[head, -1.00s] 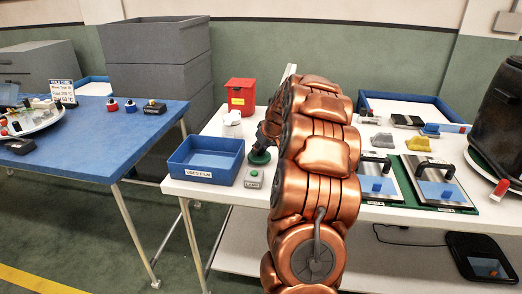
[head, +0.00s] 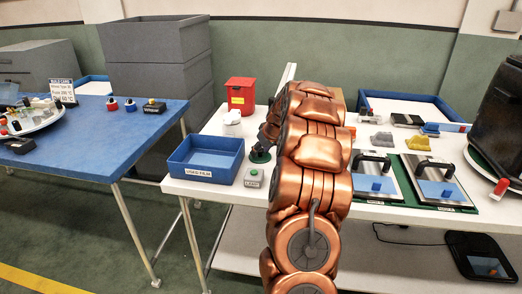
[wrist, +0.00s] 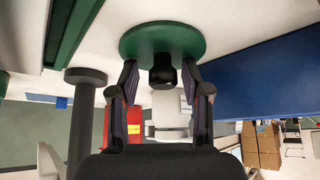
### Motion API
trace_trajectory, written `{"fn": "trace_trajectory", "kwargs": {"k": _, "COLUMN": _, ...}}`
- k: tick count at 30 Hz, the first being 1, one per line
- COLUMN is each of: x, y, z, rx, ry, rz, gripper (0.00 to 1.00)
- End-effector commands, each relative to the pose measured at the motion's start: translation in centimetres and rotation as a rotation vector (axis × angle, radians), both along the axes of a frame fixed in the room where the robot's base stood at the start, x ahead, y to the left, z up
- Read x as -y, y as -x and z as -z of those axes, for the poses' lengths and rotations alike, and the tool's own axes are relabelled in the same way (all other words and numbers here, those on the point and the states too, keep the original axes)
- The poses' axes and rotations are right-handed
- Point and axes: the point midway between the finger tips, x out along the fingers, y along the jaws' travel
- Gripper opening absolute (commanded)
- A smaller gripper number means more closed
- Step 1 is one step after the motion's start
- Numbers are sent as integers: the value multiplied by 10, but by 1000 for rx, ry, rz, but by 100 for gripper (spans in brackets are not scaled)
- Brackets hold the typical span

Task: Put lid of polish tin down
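A green disc-shaped lid with a black knob (wrist: 163,45) shows large in the wrist view, which looks upside down. It lies flat on the white table, knob up, and its green edge also shows in the head view (head: 260,157). My gripper (wrist: 162,72) has its two fingers apart, one on each side of the knob. Gaps show between the fingers and the knob. In the head view my arm hides much of the lid and gripper.
A blue tray labelled used film (head: 204,173) is left of the lid. A grey box with a green button (head: 253,177) stands just in front. A red bin (head: 240,92) stands behind. Metal plates with black handles (head: 376,178) lie to the right, beyond my arm.

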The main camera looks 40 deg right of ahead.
Motion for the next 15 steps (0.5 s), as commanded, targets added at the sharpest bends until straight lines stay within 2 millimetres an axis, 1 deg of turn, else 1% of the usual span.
{"fn": "trace_trajectory", "kwargs": {"k": 9, "x": 0, "y": 0, "z": -1, "rx": 0, "ry": 0, "rz": 0, "gripper": 52}}
{"fn": "trace_trajectory", "kwargs": {"k": 13, "x": 0, "y": 2, "z": -7, "rx": 2, "ry": 0, "rz": 0, "gripper": 52}}
{"fn": "trace_trajectory", "kwargs": {"k": 15, "x": -1, "y": 6, "z": -14, "rx": 3, "ry": 1, "rz": 1, "gripper": 52}}
